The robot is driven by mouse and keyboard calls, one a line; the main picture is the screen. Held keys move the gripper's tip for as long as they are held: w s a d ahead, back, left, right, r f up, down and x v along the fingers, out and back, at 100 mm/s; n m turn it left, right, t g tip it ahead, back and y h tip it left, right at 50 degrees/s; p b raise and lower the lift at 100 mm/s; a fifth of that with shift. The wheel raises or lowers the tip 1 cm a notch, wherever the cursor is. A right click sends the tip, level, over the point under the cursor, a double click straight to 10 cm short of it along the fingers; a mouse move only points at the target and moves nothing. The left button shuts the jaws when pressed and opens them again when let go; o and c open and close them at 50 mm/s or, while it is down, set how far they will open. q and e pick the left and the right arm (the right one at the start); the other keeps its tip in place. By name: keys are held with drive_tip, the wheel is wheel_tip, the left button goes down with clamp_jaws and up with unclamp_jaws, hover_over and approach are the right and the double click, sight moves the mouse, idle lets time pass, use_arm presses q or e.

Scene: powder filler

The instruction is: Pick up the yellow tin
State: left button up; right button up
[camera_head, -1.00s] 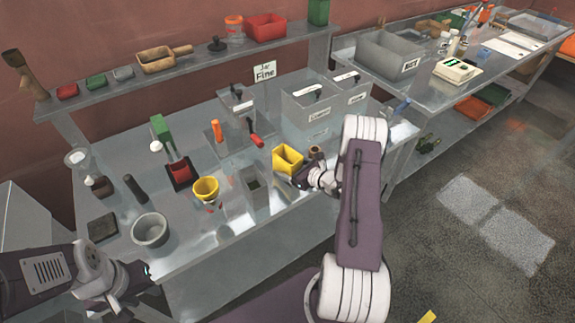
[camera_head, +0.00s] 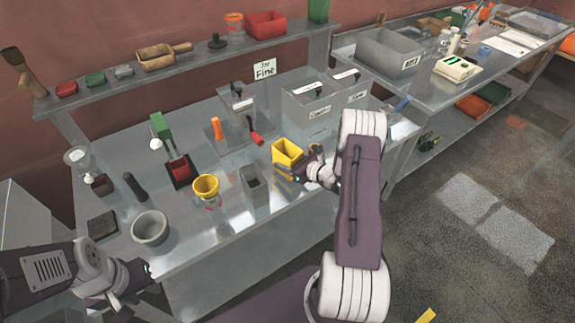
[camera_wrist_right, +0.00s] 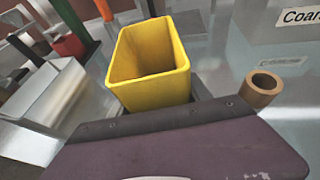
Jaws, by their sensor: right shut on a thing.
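The yellow tin (camera_head: 287,152) is a rectangular, open-topped yellow box towards the right of the steel bench in the head view. It fills the middle of the right wrist view (camera_wrist_right: 150,75), tilted in the picture, and looks empty. My right gripper (camera_head: 297,177) is at the tin's near side and is shut on it. Its fingertips are hard to make out. The tin seems to be slightly above the bench. My left gripper (camera_head: 148,277) is at the bench's front left, away from the tin; its jaws are too unclear to read.
A round yellow cup (camera_head: 206,188) and a grey square container (camera_head: 254,184) stand left of the tin. Large grey bins (camera_head: 312,118) stand behind it. A small brown cup (camera_wrist_right: 262,88) is close on its right. A grey bowl (camera_head: 150,228) is at the front left.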

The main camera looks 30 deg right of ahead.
sight(291, 155)
drive_tip(key=r, duration=0.2)
drive_tip(key=d+r, duration=0.1)
drive_tip(key=shift+s+d+b, duration=0.1)
drive_tip(key=shift+s+b, duration=0.2)
drive_tip(key=shift+b, duration=0.1)
use_arm(q)
wheel_tip(291, 155, down, 2)
drive_tip(key=shift+f+b, duration=0.1)
drive_tip(key=shift+b, duration=0.55)
use_arm(e)
drive_tip(key=s+d+r, duration=0.5)
drive_tip(key=d+r, duration=0.1)
drive_tip(key=d, duration=0.2)
drive_tip(key=shift+s+d+r, duration=0.25)
drive_tip(key=shift+s+d, duration=0.1)
